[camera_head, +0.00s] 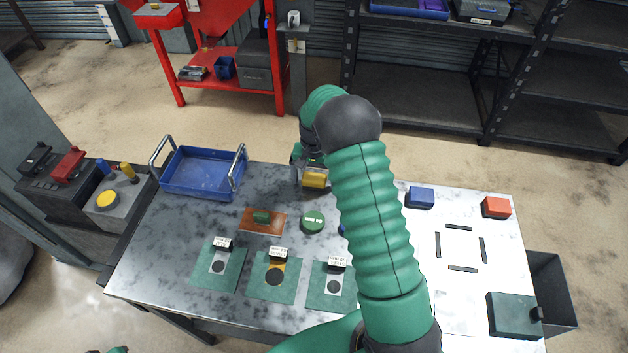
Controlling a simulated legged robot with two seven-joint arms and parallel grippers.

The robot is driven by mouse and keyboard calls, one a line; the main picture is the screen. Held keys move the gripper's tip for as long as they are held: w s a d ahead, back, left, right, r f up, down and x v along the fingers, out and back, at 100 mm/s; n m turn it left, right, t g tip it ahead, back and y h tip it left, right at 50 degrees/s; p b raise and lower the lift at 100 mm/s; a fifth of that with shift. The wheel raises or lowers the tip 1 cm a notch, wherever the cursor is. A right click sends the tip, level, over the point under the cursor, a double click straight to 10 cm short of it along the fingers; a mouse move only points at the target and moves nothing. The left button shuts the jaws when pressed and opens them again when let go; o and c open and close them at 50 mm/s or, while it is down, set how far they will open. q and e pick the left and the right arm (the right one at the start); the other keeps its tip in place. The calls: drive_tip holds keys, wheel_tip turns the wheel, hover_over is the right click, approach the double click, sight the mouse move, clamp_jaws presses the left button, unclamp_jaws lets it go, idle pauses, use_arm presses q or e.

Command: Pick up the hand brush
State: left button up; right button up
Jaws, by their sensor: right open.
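No object shows clearly as a hand brush. A yellow block-like thing (314,180) lies at the back middle of the table, and it may be the brush, but its shape is partly hidden. My right gripper (311,174) points down over it with its fingers open, close around or just above it; I cannot tell if they touch. My right arm covers part of the table's middle. My left gripper does not show clearly.
A blue tray (203,190) with raised handles stands at the table's back left. A green round piece (312,221) and several green mats with labels lie in front. Blue (420,196) and red (496,207) boxes and a dark green box (513,312) are at the right.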

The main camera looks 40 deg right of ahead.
drive_tip(key=shift+f, duration=0.2)
drive_tip(key=shift+w, duration=0.1)
drive_tip(key=shift+c, duration=0.3)
drive_tip(key=shift+d+f, duration=0.1)
drive_tip(key=shift+d, duration=0.1)
drive_tip(key=c, duration=0.7)
drive_tip(key=shift+a, duration=0.1)
drive_tip(key=c, duration=0.7)
drive_tip(key=shift+r, duration=0.6)
wheel_tip(320, 180, up, 2)
drive_tip(key=shift+r, duration=0.15)
drive_tip(key=s, duration=0.5)
drive_tip(key=s+a+r+b, duration=0.1)
drive_tip(key=s, duration=0.4)
drive_tip(key=s+b, duration=0.1)
drive_tip(key=s, duration=0.5)
drive_tip(key=shift+a+r, duration=0.3)
drive_tip(key=shift+a, duration=0.1)
